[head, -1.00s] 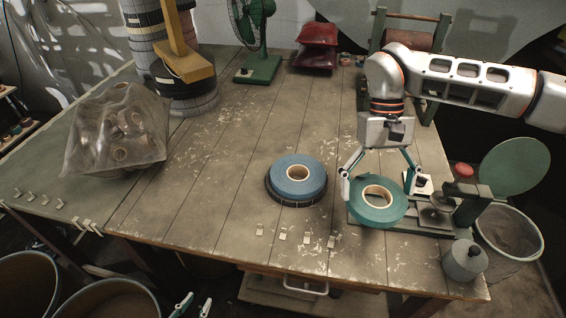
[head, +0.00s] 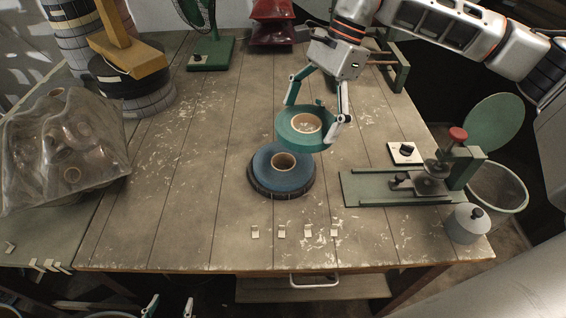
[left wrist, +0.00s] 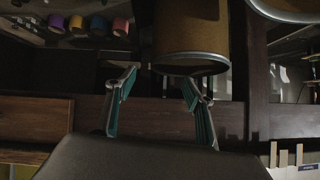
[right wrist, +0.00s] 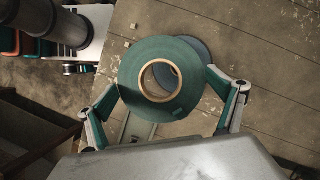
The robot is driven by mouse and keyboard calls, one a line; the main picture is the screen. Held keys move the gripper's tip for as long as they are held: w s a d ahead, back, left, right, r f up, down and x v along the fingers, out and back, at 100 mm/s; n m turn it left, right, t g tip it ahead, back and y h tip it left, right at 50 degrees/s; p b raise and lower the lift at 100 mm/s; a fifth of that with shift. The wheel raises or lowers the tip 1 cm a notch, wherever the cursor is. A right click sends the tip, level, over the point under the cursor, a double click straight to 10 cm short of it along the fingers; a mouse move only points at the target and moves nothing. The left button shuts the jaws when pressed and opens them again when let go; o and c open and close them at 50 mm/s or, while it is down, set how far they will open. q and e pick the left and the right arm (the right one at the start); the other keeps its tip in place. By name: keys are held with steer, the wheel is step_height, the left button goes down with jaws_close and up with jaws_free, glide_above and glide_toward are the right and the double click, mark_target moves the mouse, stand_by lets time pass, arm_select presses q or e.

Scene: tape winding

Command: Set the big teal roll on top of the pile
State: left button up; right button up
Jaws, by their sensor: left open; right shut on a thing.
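The big teal roll (head: 288,137) is held in my right gripper (head: 317,120), which is shut around its sides. In the head view the roll hangs above the table, just behind and slightly right of the pile. The right wrist view shows the teal roll (right wrist: 139,88) between the two fingers, overlapping the blue roll behind it. The pile is a blue roll (head: 265,176) on a wider dark roll (head: 290,194), lying flat on the table. My left gripper (head: 168,307) is open and empty at the bottom edge; it also shows in the left wrist view (left wrist: 158,90).
A green-based winding device (head: 370,190) stands on the right of the table (head: 200,225), with a grey canister (head: 466,223) near its front. Several small pale tabs (head: 282,231) lie in front of the pile. A plastic bag of rolls (head: 60,145) sits at left.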

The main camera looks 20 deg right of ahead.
steer(key=w+a+r+m+t, duration=0.1)
steer(key=m, duration=0.2)
steer(key=w+a+r+m+t+b, duration=0.1)
steer(key=r+m+t, duration=0.1)
steer(key=m, duration=0.2)
steer(key=w+a+r+m+t+h+b, duration=0.1)
steer(key=r+m, duration=0.1)
steer(key=m, duration=0.2)
steer(key=shift+w+a+r, duration=0.1)
steer(key=shift+w, duration=0.05)
steer(key=m, duration=0.1)
steer(key=r+m, duration=0.1)
steer(key=a+m+t+h, duration=0.1)
steer(key=m, duration=0.1)
steer(key=shift+w+r+b, duration=0.3)
steer(key=shift+w+b, duration=0.05)
step_height(320, 180, down, 20)
steer(key=shift+d+r+b, duration=0.1)
steer(key=shift+b, duration=1)
